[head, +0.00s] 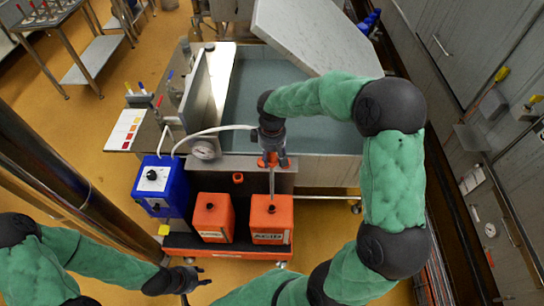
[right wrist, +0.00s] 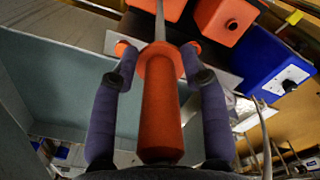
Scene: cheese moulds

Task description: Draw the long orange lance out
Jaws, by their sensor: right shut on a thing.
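The orange lance (head: 268,161) has an orange handle with a flange and a thin grey rod. My right gripper (right wrist: 158,48) is shut on the handle, one purple finger on each side; it also shows in the head view (head: 271,158). The rod points down to the top of the right-hand orange canister (head: 263,236), which has a dark cap or opening. I cannot tell whether the rod's end is inside it. In the right wrist view the lance handle (right wrist: 160,110) fills the middle. My left gripper (head: 195,283) is low at left, apparently open and empty, away from the canisters.
A white hose and gauge (head: 205,149) are close left of my right gripper. A grey-green vat (head: 250,90) with a tilted lid (head: 318,35) lies behind.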

